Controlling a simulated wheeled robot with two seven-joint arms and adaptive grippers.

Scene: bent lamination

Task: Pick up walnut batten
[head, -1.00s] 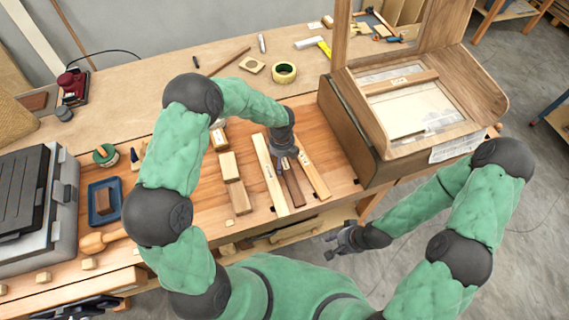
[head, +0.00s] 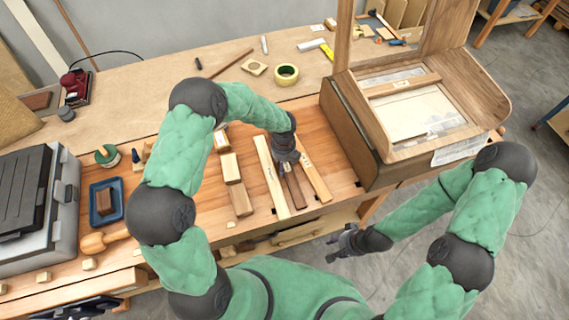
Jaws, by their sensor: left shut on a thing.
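The walnut batten (head: 295,190) is the dark brown strip lying on the workbench between two pale battens. One pale batten (head: 270,180) is to its left and another pale batten (head: 316,180) to its right. My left gripper (head: 288,166) points down over the far part of the walnut batten and is shut on it. The gripper and wrist hide the batten's far end, and the fingertips are hard to make out. My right gripper (head: 340,243) hangs in front of the bench, away from the battens. Its jaw opening is too small to tell.
Short wood blocks (head: 231,167) lie left of the battens. A wooden cabinet-like form (head: 350,140) stands to the right. A tape roll (head: 286,74) lies behind. A grey toolbox (head: 65,195) and a blue tray (head: 118,190) are at the left.

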